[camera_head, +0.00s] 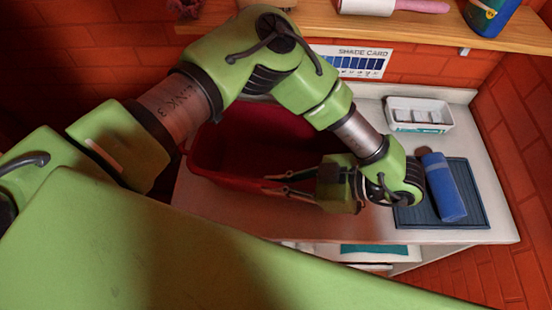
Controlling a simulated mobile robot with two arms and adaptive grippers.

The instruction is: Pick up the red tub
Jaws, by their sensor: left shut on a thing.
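The red tub (232,150) stands on the pale worktop (290,220), left of the middle in the head view. My left arm passes over it and hides much of its far side and right side. My left gripper (268,186) points left, with its fingers at the tub's front right edge. It is shut on the tub there, and the tub still appears to be at the worktop's level. My right gripper is not in the picture.
A dark blue tray (474,192) with a blue item (445,188) on it lies right of my gripper. A white container (420,115) stands behind it. A wooden shelf (400,30) and a shade card (362,62) are at the back. Brick walls enclose the worktop.

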